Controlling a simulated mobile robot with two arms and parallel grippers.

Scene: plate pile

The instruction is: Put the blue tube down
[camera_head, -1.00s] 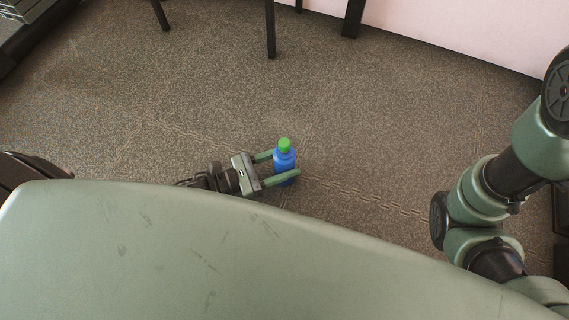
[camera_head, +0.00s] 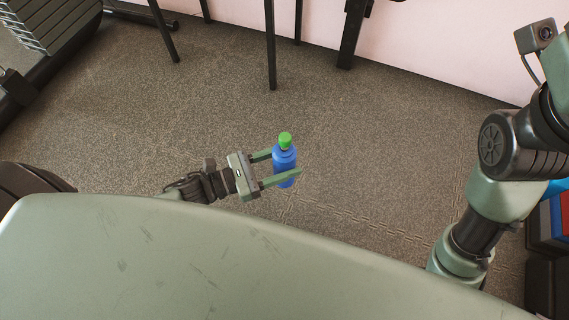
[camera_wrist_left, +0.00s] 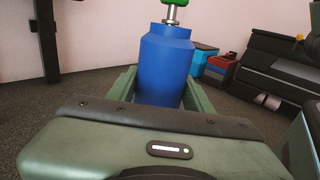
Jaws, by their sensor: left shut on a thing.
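The blue tube (camera_head: 284,162) has a green cap and stands upright between the fingers of my left gripper (camera_head: 284,167). In the left wrist view the blue tube (camera_wrist_left: 165,62) fills the middle, with a silver neck and part of the green cap at the top edge. The left gripper is shut on it, one finger on each side. The lower end of the tube is hidden in the wrist view. Whether it touches the floor is hard to tell. My right gripper is not in view; only links of my right arm show at the right.
Speckled grey-brown floor (camera_head: 200,110) lies free around the tube. Dark legs (camera_head: 270,50) stand near the pale wall (camera_head: 440,45) at the back. A slatted dark rack (camera_head: 45,45) is at the far left. Coloured boxes (camera_head: 556,215) show at the right edge.

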